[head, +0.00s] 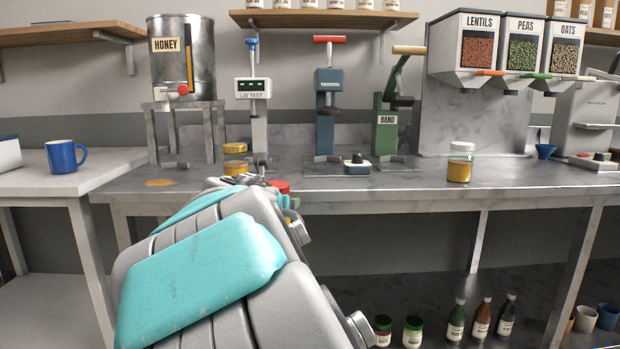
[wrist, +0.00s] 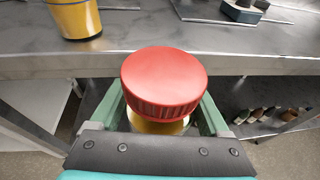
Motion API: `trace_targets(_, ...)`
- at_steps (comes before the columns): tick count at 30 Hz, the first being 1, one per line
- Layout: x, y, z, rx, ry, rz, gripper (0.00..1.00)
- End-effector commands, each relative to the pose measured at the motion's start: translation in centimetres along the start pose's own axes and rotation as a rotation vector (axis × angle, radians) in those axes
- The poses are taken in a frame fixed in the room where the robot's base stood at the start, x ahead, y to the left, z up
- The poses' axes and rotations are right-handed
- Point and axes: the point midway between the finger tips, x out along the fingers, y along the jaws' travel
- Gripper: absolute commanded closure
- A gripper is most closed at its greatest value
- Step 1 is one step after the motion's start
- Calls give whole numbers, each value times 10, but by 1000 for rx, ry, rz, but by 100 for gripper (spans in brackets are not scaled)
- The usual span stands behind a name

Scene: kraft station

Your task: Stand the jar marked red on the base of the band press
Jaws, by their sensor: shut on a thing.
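The jar with the red lid (wrist: 163,82) is between the fingers of my gripper (wrist: 165,115), which is shut on it. The jar looks upright, with yellow contents just showing under the lid in the wrist view. In the head view the red lid (head: 281,187) shows just past my arm, at the bench's front edge; most of the jar is hidden. The green band press (head: 387,132), labelled BAND, stands on the bench to the right of and behind my gripper. Its base is low on the bench, and nothing is seen standing on it.
A yellow-lidded jar (head: 236,168) stands by the lid tester (head: 256,110). A white-lidded jar (head: 460,165) stands right of the band press. A blue press (head: 327,115) and a small dark device (head: 357,165) are left of the band press. The steel bench's front edge (head: 400,195) is close.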

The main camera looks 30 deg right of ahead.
Motion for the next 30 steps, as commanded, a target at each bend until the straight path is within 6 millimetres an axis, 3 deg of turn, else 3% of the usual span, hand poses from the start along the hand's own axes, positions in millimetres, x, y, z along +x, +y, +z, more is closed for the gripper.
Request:
trace_targets(6,2,46,-54,-71,1,200,100)
trace_targets(16,7,105,-125,-156,4,477,100)
trace_targets(30,3,164,-184,-241,2,775,100)
